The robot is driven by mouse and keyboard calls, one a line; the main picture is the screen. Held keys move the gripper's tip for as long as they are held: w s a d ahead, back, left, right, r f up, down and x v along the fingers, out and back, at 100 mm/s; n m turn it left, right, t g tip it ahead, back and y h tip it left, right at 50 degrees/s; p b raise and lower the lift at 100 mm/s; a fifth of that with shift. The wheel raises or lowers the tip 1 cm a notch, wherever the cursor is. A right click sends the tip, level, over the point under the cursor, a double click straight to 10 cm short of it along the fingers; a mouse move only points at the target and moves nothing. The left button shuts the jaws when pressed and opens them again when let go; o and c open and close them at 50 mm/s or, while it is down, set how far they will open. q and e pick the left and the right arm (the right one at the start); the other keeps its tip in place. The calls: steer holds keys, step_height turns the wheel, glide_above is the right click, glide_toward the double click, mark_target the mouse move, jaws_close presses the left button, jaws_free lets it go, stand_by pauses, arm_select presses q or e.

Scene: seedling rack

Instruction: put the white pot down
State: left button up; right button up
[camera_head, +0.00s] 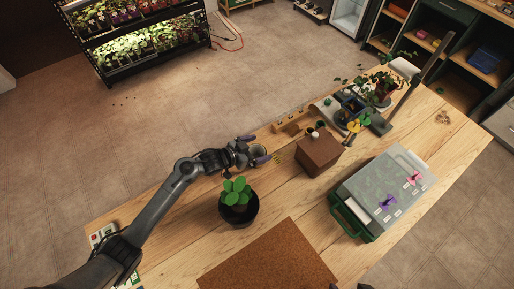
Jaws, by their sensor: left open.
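My left gripper (254,153) is open above the wooden table, left of a brown box. I see nothing clearly held between its fingers. I cannot make out a white pot for certain. A small pale object (315,134) shows at the top of the brown box (320,155), too small to identify. A leafy green plant (236,190) stands in a dark round pot (239,212) on the table, just below my left gripper in the picture. Small dark parts at the bottom edge may belong to my right gripper, but its jaws cannot be made out.
A brown cork mat (268,262) lies at the front of the wooden table (170,226). A clear-lidded green case (382,193) is at the right. Potted plants and tools crowd the far end. A lit seedling rack (137,43) stands beyond, across open floor.

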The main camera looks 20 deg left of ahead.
arm_select(q)
steer(key=shift+r, duration=0.1)
steer(key=shift+r, duration=0.3)
steer(key=v, duration=1.2)
steer(key=shift+r, duration=0.35)
